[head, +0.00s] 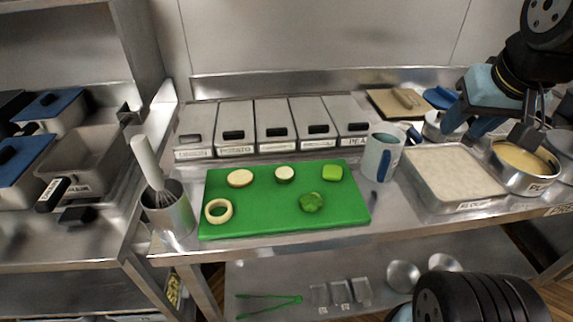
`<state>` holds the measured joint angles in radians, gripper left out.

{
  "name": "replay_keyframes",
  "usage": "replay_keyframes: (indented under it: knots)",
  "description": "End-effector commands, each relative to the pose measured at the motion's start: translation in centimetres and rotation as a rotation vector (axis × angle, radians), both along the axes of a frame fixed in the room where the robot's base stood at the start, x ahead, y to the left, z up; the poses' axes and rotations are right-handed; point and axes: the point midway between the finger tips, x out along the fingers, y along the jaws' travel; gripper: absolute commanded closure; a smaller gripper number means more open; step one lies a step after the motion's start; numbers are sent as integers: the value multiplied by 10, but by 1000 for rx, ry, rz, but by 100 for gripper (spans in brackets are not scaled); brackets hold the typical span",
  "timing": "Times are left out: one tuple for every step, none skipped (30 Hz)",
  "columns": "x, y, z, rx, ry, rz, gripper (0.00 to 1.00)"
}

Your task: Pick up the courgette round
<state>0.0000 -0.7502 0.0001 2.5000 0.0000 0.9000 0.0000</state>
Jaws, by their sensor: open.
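My gripper (487,132) is at the right, above the flour tray and the batter pan. It is open and appears empty. It is well apart from the courgette round, which nothing hides.
A mug (379,158) and flour tray (455,175) stand right, a whisk pot (168,212) left, lidded bins (236,132) behind.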

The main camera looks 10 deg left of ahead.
Motion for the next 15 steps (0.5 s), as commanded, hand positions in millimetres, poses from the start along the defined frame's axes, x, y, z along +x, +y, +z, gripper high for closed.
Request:
replay_keyframes:
  knots:
    - [1,0,0,0,1,1,50]
    - [2,1,1,1,3,3,47]
    - [4,3,1,1,8,7,43]
    - [6,5,1,2,13,11,40]
    - [9,7,1,2,20,17,37]
    - [13,12,1,3,32,26,34]
    - [18,14,1,4,43,37,31]
    - [23,18,1,5,55,47,28]
    - [30,26,0,6,73,60,24]
    - [35,32,0,5,88,71,21]
    - [41,39,-1,5,102,83,18]
    - [49,49,-2,5,123,98,16]
    - [54,56,-3,4,138,110,16]
    - [60,64,-4,3,153,121,16]
    - [67,75,-7,3,174,135,16]
